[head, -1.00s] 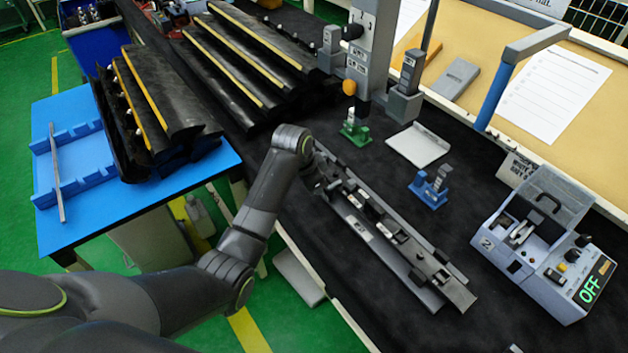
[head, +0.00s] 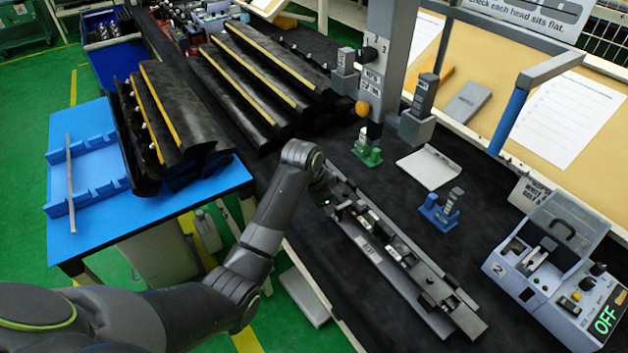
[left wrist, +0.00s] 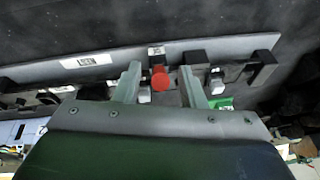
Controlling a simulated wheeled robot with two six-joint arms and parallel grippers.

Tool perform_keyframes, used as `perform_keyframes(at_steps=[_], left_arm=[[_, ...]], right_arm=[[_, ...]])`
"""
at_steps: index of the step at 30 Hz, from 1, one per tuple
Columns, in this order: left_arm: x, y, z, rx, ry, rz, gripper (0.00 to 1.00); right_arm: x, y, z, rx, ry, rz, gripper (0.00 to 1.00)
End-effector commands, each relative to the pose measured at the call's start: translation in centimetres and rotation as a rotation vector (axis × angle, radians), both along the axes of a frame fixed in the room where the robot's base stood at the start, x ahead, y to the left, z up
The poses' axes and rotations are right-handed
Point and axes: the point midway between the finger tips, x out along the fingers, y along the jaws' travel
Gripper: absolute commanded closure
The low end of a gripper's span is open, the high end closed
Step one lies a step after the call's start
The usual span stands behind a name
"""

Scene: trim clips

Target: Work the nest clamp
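The nest (head: 369,250) is a long grey rail fixture with dark blocks and light parts along it, lying on the black bench mat. It also crosses the left wrist view (left wrist: 120,53). A red-tipped clamp handle (left wrist: 160,80) shows there between the fingers of my left gripper (left wrist: 160,72). The fingers are apart, one on each side of the handle, with gaps visible. In the head view my left arm reaches to the far-left end of the nest, and the wrist hides the clamp. My right gripper is in neither view.
A green stand (head: 367,150) and a blue stand (head: 440,210) are on the mat beyond the nest. A grey tester (head: 550,265) reading OFF stands at the right. Black trim strips (head: 255,85) lie behind, and a blue side table (head: 90,225) is at the left.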

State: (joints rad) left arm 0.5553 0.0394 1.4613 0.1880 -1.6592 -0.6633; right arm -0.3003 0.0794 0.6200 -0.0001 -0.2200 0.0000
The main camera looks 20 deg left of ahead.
Motion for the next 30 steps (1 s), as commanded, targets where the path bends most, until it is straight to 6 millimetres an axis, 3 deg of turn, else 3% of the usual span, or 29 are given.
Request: perform_keyframes(at_steps=[14,15,21,30], left_arm=[[-3.2,1.7,9.9,0.003,-0.007,0.0,0.63],[-3.4,1.7,10.7,0.001,0.001,0.0,0.63],[-4.0,2.0,12.6,0.0,0.001,0.0,0.63],[-4.8,2.4,14.6,0.0,0.001,0.0,0.63]], right_arm=[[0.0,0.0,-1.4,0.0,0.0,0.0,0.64],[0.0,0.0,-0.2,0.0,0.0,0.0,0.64],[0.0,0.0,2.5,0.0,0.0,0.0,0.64],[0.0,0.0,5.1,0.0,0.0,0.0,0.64]])
